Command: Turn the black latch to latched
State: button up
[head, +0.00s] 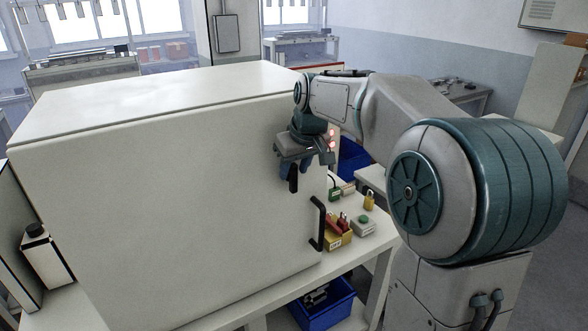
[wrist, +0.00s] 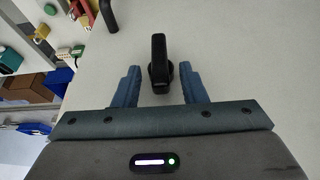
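The black latch (wrist: 160,62) is a short black bar on a round base on the cabinet's pale front. In the wrist view it stands between the two blue fingers of my gripper (wrist: 158,82), with a gap on each side. The fingers look spread and apart from the latch. In the head view the latch (head: 293,180) shows as a dark upright shape just below my gripper (head: 291,170), near the right edge of the cabinet front. Part of it is hidden there by the fingers.
The large white cabinet (head: 160,190) stands on a white table (head: 285,290). A black handle (head: 315,224) is below and right of the latch. A blue bin (head: 325,305) is below.

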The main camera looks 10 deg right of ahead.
jog(key=shift+x, duration=0.8)
jog(key=c, duration=0.7)
